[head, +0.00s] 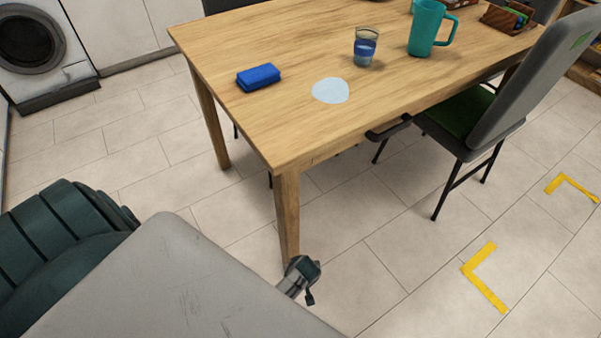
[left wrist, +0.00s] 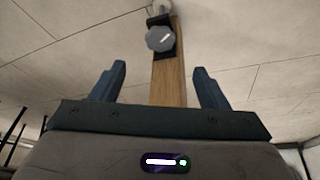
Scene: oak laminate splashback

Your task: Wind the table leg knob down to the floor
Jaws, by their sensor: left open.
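The table (head: 232,55) is wooden, and its near corner leg (head: 287,215) runs down to the tiled floor. In the left wrist view the same leg (left wrist: 168,90) carries a grey faceted knob (left wrist: 160,39) with a white mark, on a black bracket. A pale round foot (left wrist: 162,6) shows beyond the knob. My left gripper (left wrist: 159,68) is open and empty, its dark fingers apart on either side of the leg in the picture. The knob lies beyond the fingertips, apart from them. In the head view the knob cannot be made out, and the leg's bottom is hidden. My right gripper is not in view.
A grey chair (head: 519,85) with a green seat stands at the table's right side. A blue block (head: 258,77), a glass (head: 366,46) and a teal mug (head: 427,28) are on the table. Yellow corner marks (head: 484,283) lie on the floor, which is clear right of the leg.

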